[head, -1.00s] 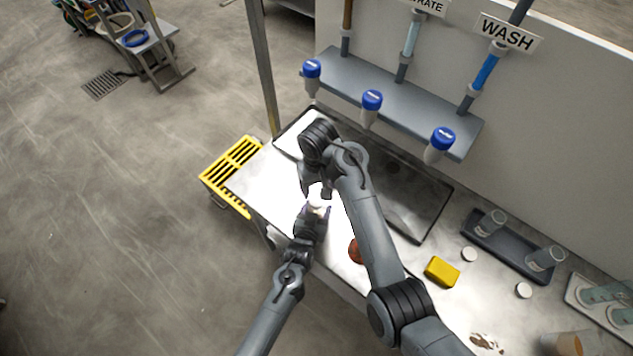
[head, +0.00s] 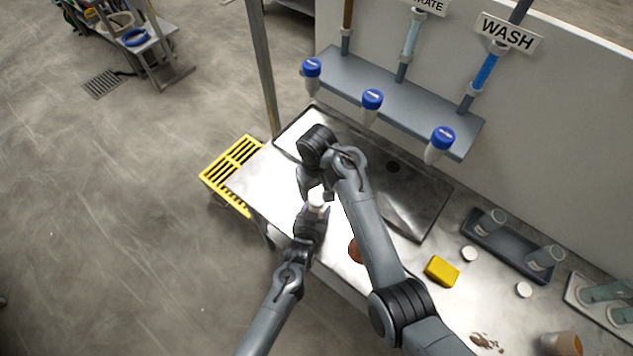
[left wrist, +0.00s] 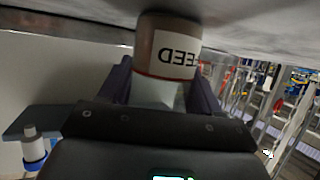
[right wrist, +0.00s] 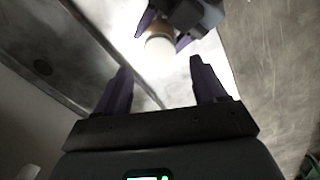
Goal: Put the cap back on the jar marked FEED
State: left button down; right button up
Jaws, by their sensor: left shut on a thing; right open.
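The jar marked FEED (left wrist: 165,50) shows in the left wrist view with brown contents and an inverted label. My left gripper (left wrist: 157,82) is shut on it, one finger on each side. In the right wrist view the jar's top is a round white disc (right wrist: 160,57), which looks like a cap in place; whether it is seated tight I cannot tell. My right gripper (right wrist: 158,80) is open and empty, its fingers apart, facing this white top with a gap. In the head view the white top (head: 317,197) shows between the two grippers, partly hidden.
Two white caps (head: 469,254) (head: 524,290) lie on the steel counter (head: 410,262) at right, near a yellow sponge (head: 442,271) and a dark tray (head: 482,243) holding two jars. A sink (head: 425,210) lies behind.

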aim_at(317, 199)
jog(key=shift+f, duration=2.75)
jog(key=c, duration=1.2)
jog(key=o, duration=1.3)
jog(key=shift+r, duration=0.1)
jog(key=shift+r, duration=3.7)
